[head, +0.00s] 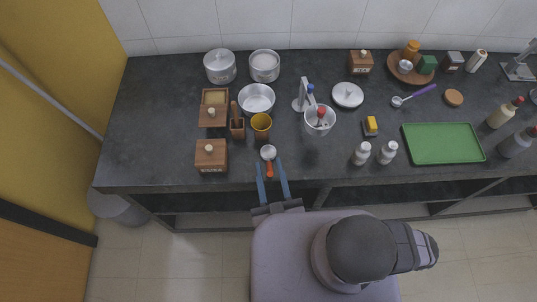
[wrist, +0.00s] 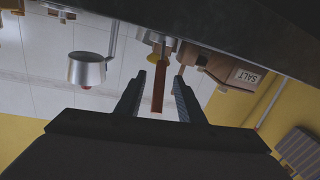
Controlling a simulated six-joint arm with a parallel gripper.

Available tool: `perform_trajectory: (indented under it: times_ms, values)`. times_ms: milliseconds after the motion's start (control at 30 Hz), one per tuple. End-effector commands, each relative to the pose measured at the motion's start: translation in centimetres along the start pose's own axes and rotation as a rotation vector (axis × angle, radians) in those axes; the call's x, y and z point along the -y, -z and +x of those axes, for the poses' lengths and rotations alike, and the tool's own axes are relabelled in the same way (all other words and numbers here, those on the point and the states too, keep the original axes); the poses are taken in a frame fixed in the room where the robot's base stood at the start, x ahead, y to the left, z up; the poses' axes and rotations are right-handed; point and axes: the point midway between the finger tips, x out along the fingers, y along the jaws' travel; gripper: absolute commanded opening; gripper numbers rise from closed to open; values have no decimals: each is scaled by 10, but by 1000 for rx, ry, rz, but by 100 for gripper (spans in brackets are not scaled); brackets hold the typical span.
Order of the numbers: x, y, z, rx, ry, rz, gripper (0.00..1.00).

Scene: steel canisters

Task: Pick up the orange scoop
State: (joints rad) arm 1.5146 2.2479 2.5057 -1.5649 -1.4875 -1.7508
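The orange scoop (head: 269,170) lies near the counter's front edge, its metal bowl toward the back and its orange handle toward me. My gripper (head: 269,165) reaches in from the front edge with its two blue fingers spread, one on each side of the handle. In the wrist view, which is upside down, the scoop handle (wrist: 158,90) shows between the open fingers of the gripper (wrist: 159,78), with a visible gap on both sides. The scoop's bowl is hard to make out there.
A wooden salt box (head: 211,156) stands left of the scoop. A yellow-brown cup (head: 261,123) stands just behind it, beside a wooden utensil holder (head: 237,127). A mixer bowl (head: 319,121) is behind and to the right. Two white shakers (head: 362,153) stand farther right.

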Motion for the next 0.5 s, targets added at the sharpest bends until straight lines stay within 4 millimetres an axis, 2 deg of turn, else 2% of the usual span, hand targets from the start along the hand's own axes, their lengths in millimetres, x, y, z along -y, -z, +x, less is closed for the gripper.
perform_trajectory:
  times_ms: [500]
  values:
    - [-1,1,10,-2,0,0,35]
